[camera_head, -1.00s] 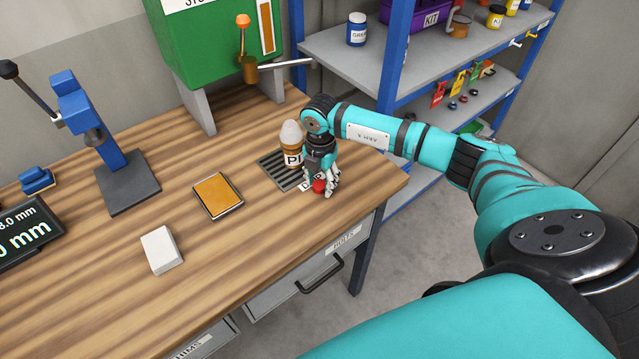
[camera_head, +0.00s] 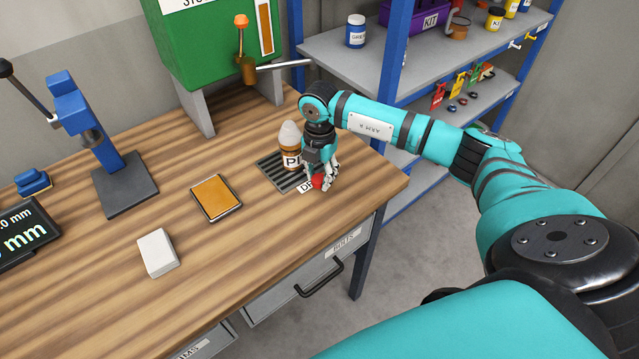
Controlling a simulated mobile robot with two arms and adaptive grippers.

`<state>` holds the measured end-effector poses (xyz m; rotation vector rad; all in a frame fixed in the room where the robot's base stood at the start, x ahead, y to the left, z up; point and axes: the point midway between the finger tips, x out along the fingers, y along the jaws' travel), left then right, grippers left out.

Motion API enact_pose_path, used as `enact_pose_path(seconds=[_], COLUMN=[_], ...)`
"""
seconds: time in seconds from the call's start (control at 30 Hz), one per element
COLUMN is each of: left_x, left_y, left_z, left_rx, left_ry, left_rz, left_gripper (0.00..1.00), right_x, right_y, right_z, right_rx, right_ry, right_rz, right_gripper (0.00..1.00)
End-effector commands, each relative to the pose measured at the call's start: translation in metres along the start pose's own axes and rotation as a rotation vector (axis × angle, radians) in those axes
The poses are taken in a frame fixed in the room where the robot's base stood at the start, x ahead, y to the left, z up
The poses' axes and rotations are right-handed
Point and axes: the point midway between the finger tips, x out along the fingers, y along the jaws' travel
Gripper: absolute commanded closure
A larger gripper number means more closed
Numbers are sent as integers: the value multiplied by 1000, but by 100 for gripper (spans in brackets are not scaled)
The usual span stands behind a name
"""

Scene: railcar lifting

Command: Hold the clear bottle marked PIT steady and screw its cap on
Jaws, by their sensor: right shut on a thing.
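The bottle marked PIT (camera_head: 291,158) stands upright on a dark slotted drip grate (camera_head: 272,172) near the bench's right end. It is clear with amber-brown contents, a pale conical top and a white label reading "PI", the rest hidden behind my right gripper. My right gripper (camera_head: 321,181) points down just right of the bottle, shut on a red cap (camera_head: 319,182) low over the grate's front edge. I cannot tell whether the cap touches the bench. My left gripper is not in view.
A green-housed machine (camera_head: 215,50) with a lever stands behind. A blue press (camera_head: 100,140), an orange pad (camera_head: 215,197) and a white block (camera_head: 158,252) are on the wooden bench. A blue-framed shelf (camera_head: 390,50) stands beyond the arm. The bench front is clear.

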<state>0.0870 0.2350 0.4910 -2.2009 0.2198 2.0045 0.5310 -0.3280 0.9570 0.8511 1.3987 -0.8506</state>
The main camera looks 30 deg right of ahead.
Motion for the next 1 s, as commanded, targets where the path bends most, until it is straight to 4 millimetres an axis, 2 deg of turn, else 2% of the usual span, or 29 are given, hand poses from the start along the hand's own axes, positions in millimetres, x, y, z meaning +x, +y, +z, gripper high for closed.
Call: enact_pose_path(seconds=[0.03, 0.4, 0.6, 0.8, 1.0], left_x=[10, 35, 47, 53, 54], left_y=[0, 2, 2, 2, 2], left_z=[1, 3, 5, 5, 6], left_rx=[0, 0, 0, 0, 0], left_ry=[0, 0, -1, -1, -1], left_rz=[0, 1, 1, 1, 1], left_gripper=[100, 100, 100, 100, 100], right_x=[-6, -10, -15, -19, -21], right_y=[-1, -75, -108, -125, -130], right_z=[1, -52, -77, -91, -95], right_rx=[-1, -3, -2, 0, 0], right_ry=[-4, -3, -3, -2, -1], right_rz=[4, -2, -1, 0, 0], right_gripper=[81, 81, 82, 82, 82])
